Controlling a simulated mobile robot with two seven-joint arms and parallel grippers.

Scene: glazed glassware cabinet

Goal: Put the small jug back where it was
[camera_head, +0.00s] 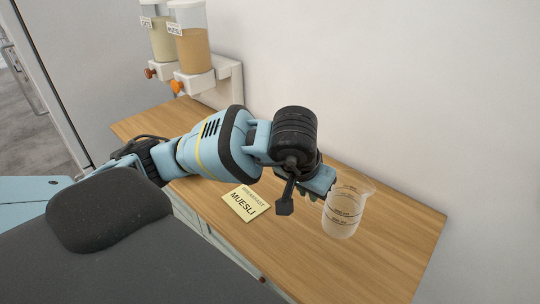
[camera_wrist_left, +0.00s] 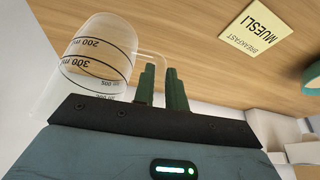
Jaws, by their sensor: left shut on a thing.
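The small jug (camera_head: 343,216) is clear, with dark measuring marks, and appears upright over the right part of the wooden counter (camera_head: 385,262). It also shows in the left wrist view (camera_wrist_left: 98,62), at the left, with its 200 and 300 marks readable. My left gripper (camera_head: 318,192) is at the jug's left side. In the wrist view its green fingers (camera_wrist_left: 161,82) are shut on the jug's thin clear handle. I cannot tell whether the jug's base touches the counter. My right gripper is not in view.
A yellow card reading "BREAKFAST MUESLI" (camera_head: 246,204) lies on the counter left of the jug. Two dispensers (camera_head: 192,52) stand at the back left, by the white wall. The counter right of and in front of the jug is clear.

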